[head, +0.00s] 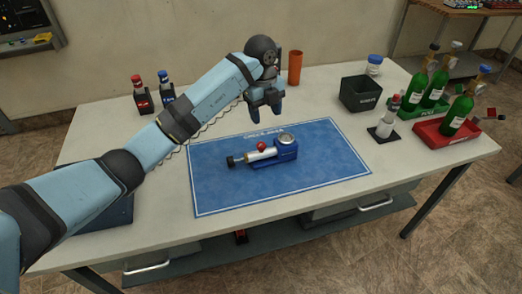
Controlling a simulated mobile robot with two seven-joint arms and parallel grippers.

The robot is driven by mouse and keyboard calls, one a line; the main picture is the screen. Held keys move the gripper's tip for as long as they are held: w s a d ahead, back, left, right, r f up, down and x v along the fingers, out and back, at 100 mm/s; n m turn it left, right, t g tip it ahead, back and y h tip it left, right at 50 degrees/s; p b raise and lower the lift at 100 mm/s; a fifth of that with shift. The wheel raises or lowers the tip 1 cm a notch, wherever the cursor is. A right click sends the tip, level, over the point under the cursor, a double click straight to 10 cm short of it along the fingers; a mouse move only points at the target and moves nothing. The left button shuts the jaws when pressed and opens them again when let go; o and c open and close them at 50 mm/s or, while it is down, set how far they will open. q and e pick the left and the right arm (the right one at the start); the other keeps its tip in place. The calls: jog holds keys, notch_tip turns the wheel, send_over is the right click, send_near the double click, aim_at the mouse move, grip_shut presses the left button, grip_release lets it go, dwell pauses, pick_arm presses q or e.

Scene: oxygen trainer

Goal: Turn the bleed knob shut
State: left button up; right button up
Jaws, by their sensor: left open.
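A small regulator trainer (286,154) lies on the blue mat (215,190) in the middle of the table. It has a blue body, a silver barrel, a round gauge (287,138) on top at its right, a small red knob (261,147) on top and a black knob (230,161) at its left end. I cannot tell for sure which of the two is the bleed knob, nor how far it is turned. My left gripper (265,114) is open and empty, fingers pointing down, above and apart from the trainer. My right gripper is not in view.
Green bottles stand in a green tray (405,113) and a red tray (430,135) at the right. A dark bin (359,95), an orange cup (295,68) and two small bottles in black holders (143,101) stand along the back. The mat around the trainer is clear.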

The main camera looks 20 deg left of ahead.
aim_at(261, 144)
pick_arm(q)
jog(key=shift+n+y, duration=0.4)
jog(key=shift+y, duration=0.1)
jog(key=f, duration=0.4)
jog(key=a+f, duration=0.1)
jog(key=f, duration=0.8)
jog(key=shift+w+a, duration=0.25)
jog(key=shift+w, duration=0.15)
jog(key=shift+r, duration=0.1)
jog(key=c, duration=0.9)
